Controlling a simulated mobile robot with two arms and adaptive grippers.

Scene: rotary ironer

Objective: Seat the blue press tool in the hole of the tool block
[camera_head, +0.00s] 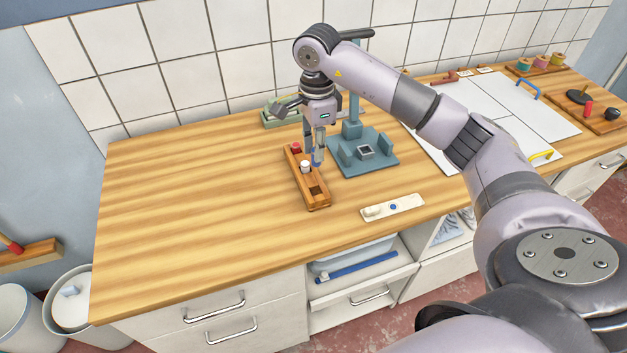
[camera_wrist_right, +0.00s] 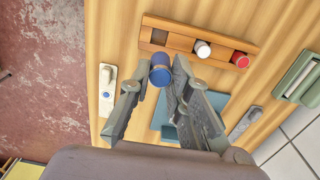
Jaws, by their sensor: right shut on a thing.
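The blue press tool (camera_wrist_right: 160,70) is between the fingers of my right gripper (camera_wrist_right: 155,85), its round blue end showing in the wrist view. In the head view the gripper (camera_head: 315,148) points down over the right side of the tool block, with the blue tool (camera_head: 317,160) at its fingertips. The wooden tool block (camera_head: 325,205) holds a red-topped tool (camera_head: 296,148) at its far end and a white-topped one (camera_head: 305,166) nearer the middle. A dark empty hole (camera_wrist_right: 160,37) is at the near end. In the wrist view the blue tool appears beside the block, outside this hole. My left gripper is not in view.
A teal press (camera_head: 378,163) stands just right of the block. A pale panel with a blue button (camera_head: 393,207) lies nearer the front edge. A green object (camera_head: 273,117) is behind the block. The table's left half is clear.

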